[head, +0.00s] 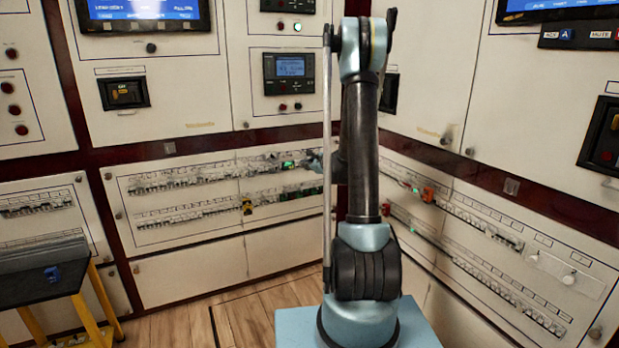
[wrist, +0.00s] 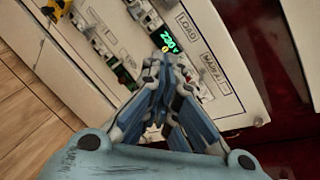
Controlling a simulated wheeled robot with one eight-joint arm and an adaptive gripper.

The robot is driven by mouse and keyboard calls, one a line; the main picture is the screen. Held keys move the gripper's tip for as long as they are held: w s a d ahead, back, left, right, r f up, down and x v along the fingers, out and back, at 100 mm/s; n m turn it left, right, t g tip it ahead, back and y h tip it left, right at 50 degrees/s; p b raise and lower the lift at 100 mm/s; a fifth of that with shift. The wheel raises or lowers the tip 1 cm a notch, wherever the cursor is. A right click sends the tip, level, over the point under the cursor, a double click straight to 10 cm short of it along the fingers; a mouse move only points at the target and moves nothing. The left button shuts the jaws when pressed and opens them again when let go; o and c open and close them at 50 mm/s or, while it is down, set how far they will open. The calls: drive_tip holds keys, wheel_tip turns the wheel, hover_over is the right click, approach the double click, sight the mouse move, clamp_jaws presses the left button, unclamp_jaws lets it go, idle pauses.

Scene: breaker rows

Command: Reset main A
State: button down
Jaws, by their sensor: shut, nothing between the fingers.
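In the wrist view my gripper (wrist: 164,62) is shut and empty, with its fingertips in front of the breaker rows. A label (wrist: 215,75) near the fingertips seems to read "MAIN A". A lit green meter (wrist: 169,43) reading about 230 V shows just past the fingertips. The main A switch itself cannot be made out; the fingers cover part of the row beside the label. In the head view the breaker panel (head: 160,219) has two rows, and my gripper (head: 314,161) shows small at its upper row's right end, partly behind my arm. Whether it touches the panel is unclear.
A yellow device (head: 247,207) sits on the lower row. Another breaker panel (head: 500,258) with an orange device (head: 428,195) stands at the right. A dark-topped stand with yellow legs (head: 45,284) is at the left. Wooden floor (head: 185,326) is open in front of the left panel.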

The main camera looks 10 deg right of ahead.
sight(306, 172)
drive_tip(key=w+d+f+m+t, duration=0.1)
drive_tip(key=w+d+f+m, duration=0.2)
drive_tip(key=w+f+m, duration=0.1)
drive_tip(key=w+d+f+m+t+h, duration=0.1)
drive_tip(key=w+d+f+m+t, duration=0.1)
drive_tip(key=w+d+f+m, duration=0.1)
wheel_tip(306, 172, down, 4)
drive_tip(key=shift+w+d+r+m, duration=0.15)
drive_tip(key=shift+w+d+m, duration=0.2)
drive_tip(key=shift+w+m, duration=0.55)
drive_tip(key=shift+s, duration=0.15)
drive_tip(key=x, duration=1)
drive_tip(key=shift+d+r, duration=0.15)
